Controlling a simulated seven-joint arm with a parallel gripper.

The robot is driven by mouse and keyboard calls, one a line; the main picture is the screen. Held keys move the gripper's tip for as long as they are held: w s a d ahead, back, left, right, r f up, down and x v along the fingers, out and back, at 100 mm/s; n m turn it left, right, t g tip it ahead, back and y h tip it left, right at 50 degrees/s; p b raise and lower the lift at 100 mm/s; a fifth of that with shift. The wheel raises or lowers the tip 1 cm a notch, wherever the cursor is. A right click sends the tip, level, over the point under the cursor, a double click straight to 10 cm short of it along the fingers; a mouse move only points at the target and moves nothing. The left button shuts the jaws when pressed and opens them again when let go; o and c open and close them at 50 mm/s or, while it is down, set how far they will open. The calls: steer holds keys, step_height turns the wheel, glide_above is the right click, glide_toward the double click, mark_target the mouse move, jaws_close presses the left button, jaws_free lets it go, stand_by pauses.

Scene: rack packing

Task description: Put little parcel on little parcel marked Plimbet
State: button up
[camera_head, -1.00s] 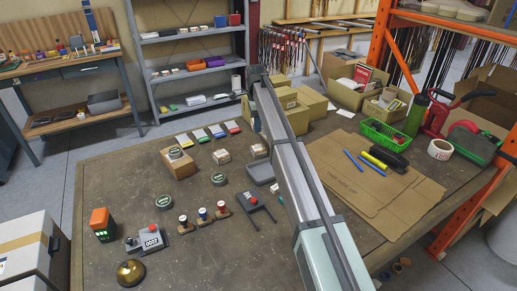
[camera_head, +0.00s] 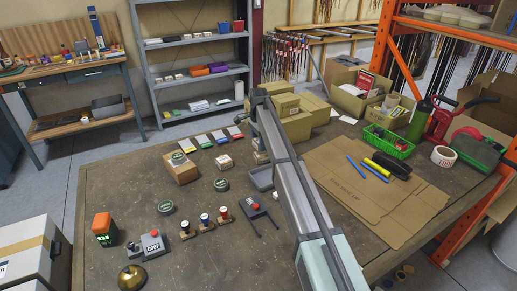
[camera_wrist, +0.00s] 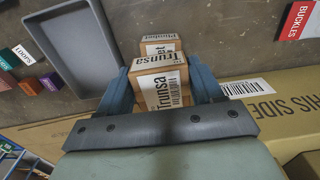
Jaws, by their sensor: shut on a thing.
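My gripper (camera_wrist: 162,90) is shut on a little brown parcel with a white label reading "Trunsa" (camera_wrist: 160,82); its blue-grey fingers press the parcel's two sides. Just beyond it in the wrist view is another little parcel, whose label seems to read "Plimbet" (camera_wrist: 158,47). The held parcel overlaps part of it in the picture; I cannot tell whether they touch.
A grey tray (camera_wrist: 57,73) lies left of the parcels in the wrist view. A red "BUCKLES" card (camera_wrist: 299,20) and a large carton (camera_wrist: 288,111) are on the right.

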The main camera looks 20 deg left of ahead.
steer(key=shift+f, duration=1.75)
steer(key=o, duration=1.1)
steer(key=shift+f, duration=0.1)
step_height(320, 180, up, 12)
steer(key=shift+r, duration=0.15)
